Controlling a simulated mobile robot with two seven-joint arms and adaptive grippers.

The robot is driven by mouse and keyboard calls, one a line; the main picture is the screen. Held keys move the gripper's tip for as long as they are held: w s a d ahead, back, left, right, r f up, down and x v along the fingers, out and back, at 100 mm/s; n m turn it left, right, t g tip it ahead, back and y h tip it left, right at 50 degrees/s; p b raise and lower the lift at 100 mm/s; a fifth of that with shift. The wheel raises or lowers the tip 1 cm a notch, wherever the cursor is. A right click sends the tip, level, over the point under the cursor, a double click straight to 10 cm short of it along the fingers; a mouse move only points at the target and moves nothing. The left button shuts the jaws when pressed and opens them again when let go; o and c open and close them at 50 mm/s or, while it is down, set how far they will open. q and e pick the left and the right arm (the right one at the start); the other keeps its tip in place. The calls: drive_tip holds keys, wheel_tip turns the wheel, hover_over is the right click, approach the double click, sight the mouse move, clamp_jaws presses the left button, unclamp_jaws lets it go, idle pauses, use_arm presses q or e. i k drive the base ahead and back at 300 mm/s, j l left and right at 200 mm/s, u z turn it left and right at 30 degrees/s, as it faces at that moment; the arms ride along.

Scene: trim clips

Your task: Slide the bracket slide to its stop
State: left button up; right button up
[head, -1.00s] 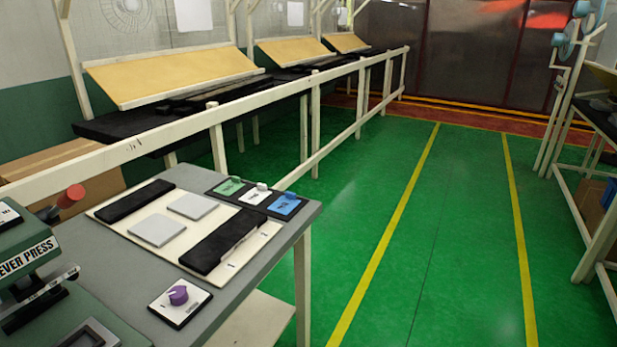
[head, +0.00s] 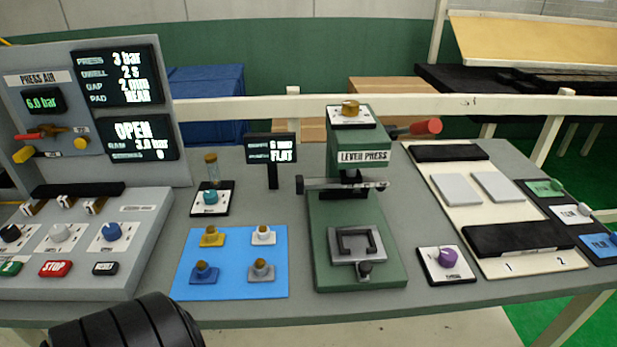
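A green lever press (head: 358,150) stands on the grey bench in the middle of the head view. On its base is a grey metal slide plate (head: 343,257) with a dark U-shaped nest and a small knob (head: 364,269) at its front edge; I take this as the bracket slide. No label on it is readable, and I cannot tell where its stop is. The nest looks empty. The press's red-tipped lever (head: 425,127) points right. A black rounded part of my own arm shows at the lower left. Neither gripper's fingers show.
A blue mat (head: 232,287) with several small knobbed pieces lies left of the press. A sloped control box (head: 75,255) and display panel stand at far left. A purple-knob dial (head: 444,264) and a cream board (head: 440,185) are right of the press.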

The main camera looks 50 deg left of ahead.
sight(361, 246)
drive_tip(key=u, duration=1.1)
